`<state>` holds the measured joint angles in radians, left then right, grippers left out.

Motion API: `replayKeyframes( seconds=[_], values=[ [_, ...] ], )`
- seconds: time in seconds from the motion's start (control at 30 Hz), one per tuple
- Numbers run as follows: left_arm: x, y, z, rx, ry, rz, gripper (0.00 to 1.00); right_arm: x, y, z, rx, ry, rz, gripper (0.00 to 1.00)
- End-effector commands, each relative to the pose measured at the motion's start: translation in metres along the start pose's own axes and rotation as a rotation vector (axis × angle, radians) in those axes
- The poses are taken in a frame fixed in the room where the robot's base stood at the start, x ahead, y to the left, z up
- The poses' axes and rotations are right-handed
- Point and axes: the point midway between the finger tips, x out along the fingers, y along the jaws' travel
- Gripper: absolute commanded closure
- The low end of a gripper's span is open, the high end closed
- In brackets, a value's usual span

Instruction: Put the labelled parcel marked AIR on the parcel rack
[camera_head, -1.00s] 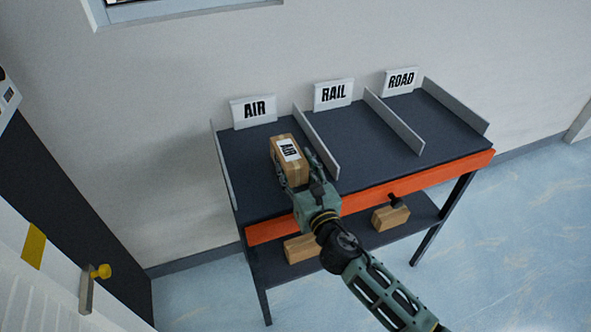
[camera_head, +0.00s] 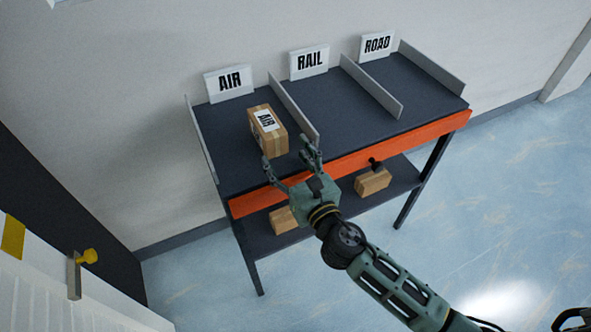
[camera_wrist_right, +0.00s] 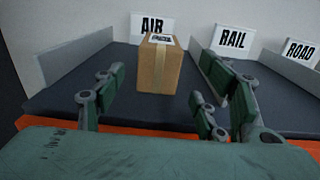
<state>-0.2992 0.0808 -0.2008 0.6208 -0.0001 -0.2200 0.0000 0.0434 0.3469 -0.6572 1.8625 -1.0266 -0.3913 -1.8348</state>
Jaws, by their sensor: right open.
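The cardboard parcel (camera_head: 267,133) with a white AIR label on top stands on the parcel rack (camera_head: 232,178), in the compartment under the AIR sign (camera_head: 229,82). It also shows upright in the right wrist view (camera_wrist_right: 160,68). My right gripper (camera_head: 290,160) is open at the rack's front edge, just in front of the parcel and apart from it. In the right wrist view its fingers (camera_wrist_right: 165,100) are spread wide with nothing between them. My left gripper is not clearly in view; only a dark bit shows at the lower right corner.
Dividers (camera_head: 293,108) separate the AIR, RAIL (camera_head: 309,61) and ROAD (camera_head: 377,44) compartments. RAIL and ROAD are empty. Two parcels (camera_head: 372,181) lie on the lower shelf. An orange strip (camera_head: 350,163) runs along the rack's front. A panel with a yellow knob (camera_head: 88,256) is at left.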

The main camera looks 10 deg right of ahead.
Motion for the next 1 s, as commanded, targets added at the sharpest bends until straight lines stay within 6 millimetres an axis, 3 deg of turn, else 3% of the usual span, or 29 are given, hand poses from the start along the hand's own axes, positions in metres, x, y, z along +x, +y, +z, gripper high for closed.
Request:
replayKeyframes(
  seconds=[0.1,0.3,1.0],
  values=[
    [0.003,0.0,0.0,0.0,0.001,0.0,0.32,-0.025,0.0,-0.002,0.0,0.003,0.001,0.35],
    [0.006,0.0,0.0,0.0,0.001,0.0,0.32,-0.047,0.0,-0.001,0.0,0.001,-0.001,0.35],
    [0.006,0.0,0.001,-0.001,0.0,0.0,0.32,-0.051,0.0,0.0,0.0,-0.001,-0.001,0.35]
  ],
)
